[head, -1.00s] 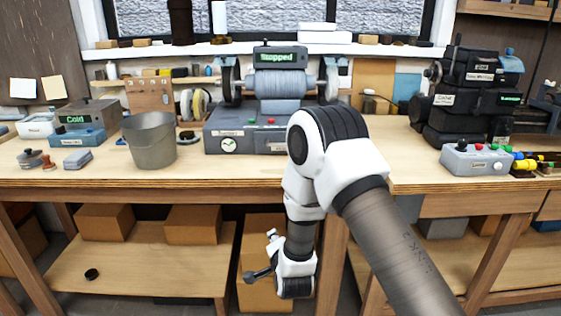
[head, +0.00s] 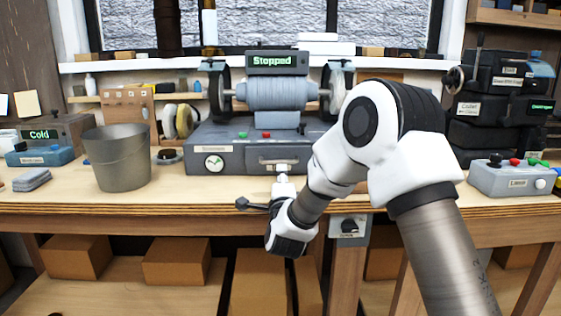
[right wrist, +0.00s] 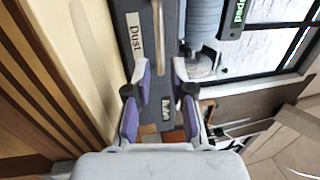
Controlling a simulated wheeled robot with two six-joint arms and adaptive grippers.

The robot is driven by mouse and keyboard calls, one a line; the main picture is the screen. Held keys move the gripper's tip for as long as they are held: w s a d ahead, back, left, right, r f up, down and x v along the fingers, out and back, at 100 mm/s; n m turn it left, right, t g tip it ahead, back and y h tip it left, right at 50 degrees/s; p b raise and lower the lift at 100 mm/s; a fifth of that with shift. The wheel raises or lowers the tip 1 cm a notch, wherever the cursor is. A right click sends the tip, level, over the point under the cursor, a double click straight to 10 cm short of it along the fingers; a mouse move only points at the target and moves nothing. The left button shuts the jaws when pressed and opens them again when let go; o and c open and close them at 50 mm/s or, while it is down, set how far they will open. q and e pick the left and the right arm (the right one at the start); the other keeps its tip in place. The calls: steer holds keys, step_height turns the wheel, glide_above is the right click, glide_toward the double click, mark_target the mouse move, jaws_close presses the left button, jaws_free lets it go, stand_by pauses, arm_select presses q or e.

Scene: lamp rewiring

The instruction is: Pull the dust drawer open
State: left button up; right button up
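The dust drawer (head: 262,154) is a grey front with a pale bar handle, low in the base of the grey buffing machine (head: 218,137). It looks shut, flush with the base. In the right wrist view its "Dust" label (right wrist: 134,40) and the bar handle (right wrist: 157,32) show close ahead. My right gripper (head: 282,172) is in front of the drawer, its fingertips close to the handle. In the right wrist view the gripper's (right wrist: 160,70) purple-padded fingers stand apart, one each side of the handle's line; contact cannot be told. My left gripper is out of view.
A grey metal bucket (head: 118,158) stands left of the machine on the wooden bench (head: 140,200). A grey button box (head: 510,178) and black machinery (head: 495,105) are at the right. A small switch box (head: 349,228) hangs below the bench edge.

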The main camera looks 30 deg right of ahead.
mark_target(281, 162)
steer(key=p+x, duration=0.3)
steer(key=x, duration=0.4)
steer(key=shift+w+d, duration=0.1)
steer(key=shift+w, duration=0.05)
jaws_close()
